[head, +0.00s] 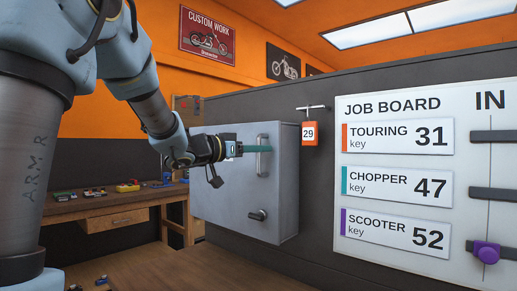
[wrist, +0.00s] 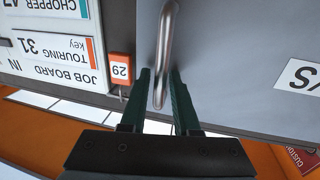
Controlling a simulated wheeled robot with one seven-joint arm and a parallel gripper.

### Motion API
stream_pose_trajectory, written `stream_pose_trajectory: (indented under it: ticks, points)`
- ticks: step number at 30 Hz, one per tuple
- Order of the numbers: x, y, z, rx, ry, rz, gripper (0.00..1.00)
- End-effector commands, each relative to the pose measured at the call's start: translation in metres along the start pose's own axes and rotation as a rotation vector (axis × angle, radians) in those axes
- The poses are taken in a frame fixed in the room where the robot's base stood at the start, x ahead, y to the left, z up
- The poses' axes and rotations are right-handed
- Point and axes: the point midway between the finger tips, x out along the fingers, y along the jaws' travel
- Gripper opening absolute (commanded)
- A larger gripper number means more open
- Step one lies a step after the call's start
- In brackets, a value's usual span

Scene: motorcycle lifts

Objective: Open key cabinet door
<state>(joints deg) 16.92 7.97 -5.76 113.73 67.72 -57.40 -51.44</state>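The grey key cabinet (head: 225,195) is on the dark wall, and its door (head: 283,195) looks shut. A vertical silver bar handle (head: 263,165) is on the door, with a small dark latch or lock (head: 257,215) below it. My gripper (head: 262,149) is at the upper part of the handle. In the wrist view, the green fingers of my gripper (wrist: 161,80) stand apart on either side of the handle (wrist: 168,35), with a gap visible. Whether either finger touches the bar is unclear.
An orange tag marked 29 (head: 309,133) hangs from a hook right of the cabinet. The job board (head: 395,190) with sliders is further right. A wooden workbench (head: 95,203) with small items stands at left. Space before the door looks clear apart from my arm.

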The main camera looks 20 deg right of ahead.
Motion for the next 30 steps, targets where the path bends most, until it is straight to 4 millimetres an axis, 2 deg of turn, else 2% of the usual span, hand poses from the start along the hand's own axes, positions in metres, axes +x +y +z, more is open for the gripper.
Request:
stream_pose_trajectory:
  ticks: [3, 11, 30]
  points:
    - [-0.0001, 0.0001, 0.0002, 0.000, 0.000, 0.000, 0.28]
    - [-0.0003, 0.0000, 0.0002, 0.000, 0.000, 0.000, 0.00]
    - [-0.0004, 0.0000, 0.0002, 0.000, 0.000, 0.000, 0.00]
